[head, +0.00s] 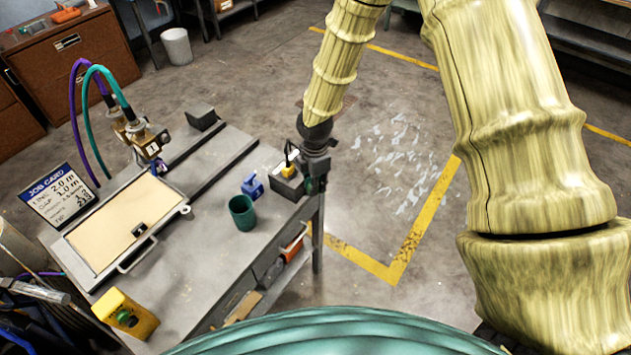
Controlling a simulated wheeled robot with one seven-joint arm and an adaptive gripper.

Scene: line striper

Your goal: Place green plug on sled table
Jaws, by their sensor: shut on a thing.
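My gripper (313,178) hangs over the right end of the grey workbench, fingers downward, beside a dark block with a yellow piece on it. A small green piece, apparently the green plug (309,186), shows at its fingertips, mostly hidden by the fingers. The gripper is shut on it. The sled table (112,222) appears to be the tan board in a metal frame with handles, on the bench's left part. A small dark piece (139,229) with an opening sits on the board. The gripper is well to the right of the board.
A dark green cup (242,213) and a blue object (252,185) stand between my gripper and the board. The dark block (288,186) is beside the gripper. A nozzle head with hoses (146,141) stands behind the board. A yellow block (126,313) lies at front left.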

